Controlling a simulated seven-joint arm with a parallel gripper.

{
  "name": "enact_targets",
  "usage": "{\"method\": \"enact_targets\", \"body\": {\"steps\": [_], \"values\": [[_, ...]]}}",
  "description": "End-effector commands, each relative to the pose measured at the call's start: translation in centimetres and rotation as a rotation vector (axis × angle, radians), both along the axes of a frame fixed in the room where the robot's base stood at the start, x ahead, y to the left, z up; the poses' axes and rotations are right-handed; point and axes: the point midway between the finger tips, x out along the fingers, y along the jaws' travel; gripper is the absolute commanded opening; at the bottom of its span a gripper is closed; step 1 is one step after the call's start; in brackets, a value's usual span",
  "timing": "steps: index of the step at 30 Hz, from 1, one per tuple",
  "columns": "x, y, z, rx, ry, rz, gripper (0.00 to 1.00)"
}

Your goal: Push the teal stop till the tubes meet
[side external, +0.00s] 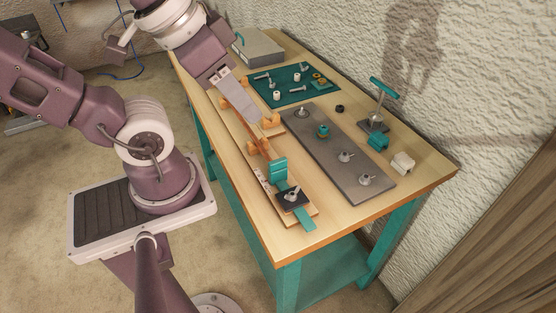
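The teal stop (278,170) stands upright near the front end of a narrow wooden jig (262,180) on the bench. A thin orange-brown piece, possibly a tube (265,148), runs along the jig behind the stop, by an orange block (253,147). Whether it touches the stop or meets another tube is too small to tell. My gripper (243,106) reaches down over the back part of the jig, behind the stop and apart from it. A pale grey flat part covers this area, so the fingertips and anything between them are unclear.
A black plate with a metal clamp (291,196) and a teal tab (305,219) lie in front of the stop. A grey plate with several knobs (335,158) lies to the right. A teal mat (292,86) and grey box (258,48) are behind. The bench's front right corner is clear.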

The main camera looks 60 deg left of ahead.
Motion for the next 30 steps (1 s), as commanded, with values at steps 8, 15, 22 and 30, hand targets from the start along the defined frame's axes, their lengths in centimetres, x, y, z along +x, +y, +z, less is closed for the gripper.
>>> {"method": "enact_targets", "body": {"steps": [8,15,22,30], "values": [[2.2,1.4,-2.7,0.261,0.207,-0.277,0.62],[7.3,2.5,-10.2,0.63,0.592,-1.091,0.62],[8.8,2.0,-14.4,0.69,0.691,-1.458,0.62],[8.7,3.8,-18.9,0.687,0.695,-1.466,0.62]]}}
